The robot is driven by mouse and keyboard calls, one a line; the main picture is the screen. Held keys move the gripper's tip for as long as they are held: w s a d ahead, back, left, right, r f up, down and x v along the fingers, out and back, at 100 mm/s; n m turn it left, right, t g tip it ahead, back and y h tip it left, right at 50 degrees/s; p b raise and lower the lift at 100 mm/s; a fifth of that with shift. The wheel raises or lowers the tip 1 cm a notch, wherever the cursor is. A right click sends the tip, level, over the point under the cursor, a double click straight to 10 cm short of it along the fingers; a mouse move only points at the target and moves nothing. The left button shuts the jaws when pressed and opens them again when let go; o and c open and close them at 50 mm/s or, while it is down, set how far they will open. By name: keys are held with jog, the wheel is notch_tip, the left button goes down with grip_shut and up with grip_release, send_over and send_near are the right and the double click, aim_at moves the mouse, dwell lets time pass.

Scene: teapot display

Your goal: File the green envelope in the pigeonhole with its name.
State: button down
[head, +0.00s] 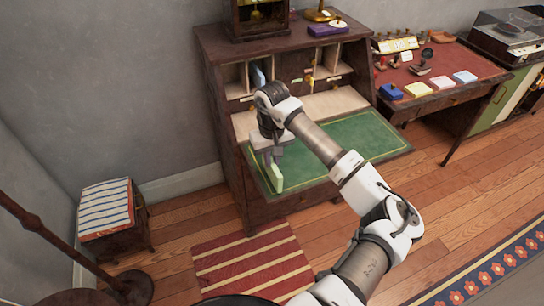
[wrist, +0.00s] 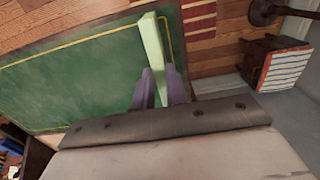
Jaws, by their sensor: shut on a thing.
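The green envelope (head: 275,175) is pale green and seen nearly edge-on. My gripper (head: 270,151) is shut on it and holds it over the left part of the desk's green writing surface (head: 335,150). In the wrist view the envelope (wrist: 151,50) sticks out beyond the two purple-grey fingers (wrist: 158,85). The desk's pigeonholes (head: 330,65) are at the back, above the writing surface. A blue envelope (head: 258,76) stands in a left pigeonhole. My arm hides part of the middle pigeonholes, and their names are too small to read.
A clock case (head: 262,15) and a purple box (head: 328,29) stand on the desk top. A side table (head: 460,68) with stamps and coloured pads is to the right. A striped stool (head: 106,208) is at the left. The writing surface's right side is clear.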

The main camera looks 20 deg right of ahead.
aim_at(272, 163)
jog(key=c, duration=1.3)
grip_release()
jog(key=shift+c, duration=0.2)
notch_tip(272, 163, up, 14)
jog(key=b, duration=0.3)
jog(key=shift+f, duration=0.1)
